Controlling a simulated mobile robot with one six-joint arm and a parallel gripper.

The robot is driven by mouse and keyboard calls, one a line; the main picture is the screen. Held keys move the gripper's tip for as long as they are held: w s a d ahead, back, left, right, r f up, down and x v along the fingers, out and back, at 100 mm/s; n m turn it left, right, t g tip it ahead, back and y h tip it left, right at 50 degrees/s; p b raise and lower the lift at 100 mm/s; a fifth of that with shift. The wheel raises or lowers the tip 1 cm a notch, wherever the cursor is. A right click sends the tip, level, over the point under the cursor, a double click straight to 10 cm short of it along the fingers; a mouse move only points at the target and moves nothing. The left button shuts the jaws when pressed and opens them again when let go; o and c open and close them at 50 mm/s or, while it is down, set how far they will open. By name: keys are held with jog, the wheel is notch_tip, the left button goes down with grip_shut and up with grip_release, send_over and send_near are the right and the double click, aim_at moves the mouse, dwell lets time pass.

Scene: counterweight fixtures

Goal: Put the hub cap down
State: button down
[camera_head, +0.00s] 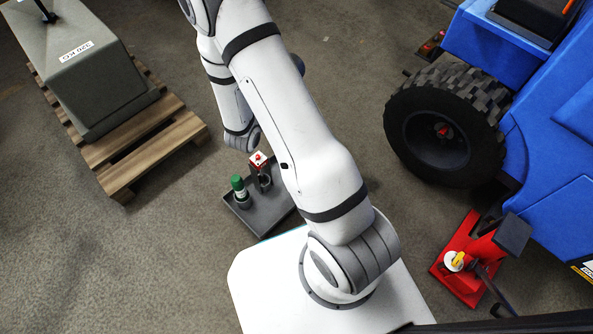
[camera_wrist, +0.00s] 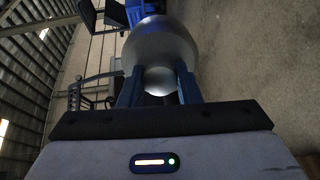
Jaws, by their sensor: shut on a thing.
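The hub cap (camera_wrist: 160,42) is a rounded, silver-grey, shiny piece in the wrist view. My gripper (camera_wrist: 160,82) is shut on it, with a dark finger on each side of its near part. The cap is held off the floor, and its far side is hidden. In the head view my arm blocks the gripper and the cap, so neither shows there.
A dark grey tray (camera_head: 276,209) with a green-capped bottle (camera_head: 240,190) and a red-and-white item (camera_head: 258,161) is on the floor. A pallet (camera_head: 187,134) bears a grey weight (camera_head: 95,75). A blue vehicle (camera_head: 545,110) with a black wheel (camera_head: 402,128) and a red stand (camera_head: 461,286) are right.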

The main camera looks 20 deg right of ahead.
jog(key=s+d+f+m+g+p, duration=0.2)
jog(key=s+d+f+m+g, duration=0.5)
jog(key=f+g, duration=0.25)
notch_tip(320, 180, down, 8)
jog(key=s+f+m+g+y+p, duration=0.1)
jog(key=s+m+g+y, duration=0.2)
jog(key=m+g+y, duration=0.25)
jog(key=w+f+m+t+y+p, duration=0.25)
jog(key=w+f+m+y, duration=0.35)
jog(key=w+f+m, duration=0.4)
jog(key=shift+t, duration=0.25)
jog(key=f+b, duration=0.1)
jog(key=f, duration=0.2)
jog(key=w+f+b, duration=0.1)
jog(key=f+b, duration=0.2)
jog(key=f, duration=0.2)
jog(key=shift+w+a+f, duration=0.2)
jog(key=shift+a+f, duration=0.1)
jog(key=shift+a, duration=0.05)
jog(key=c, duration=1.1)
grip_release()
jog(key=shift+o, duration=0.2)
jog(key=shift+r, duration=0.1)
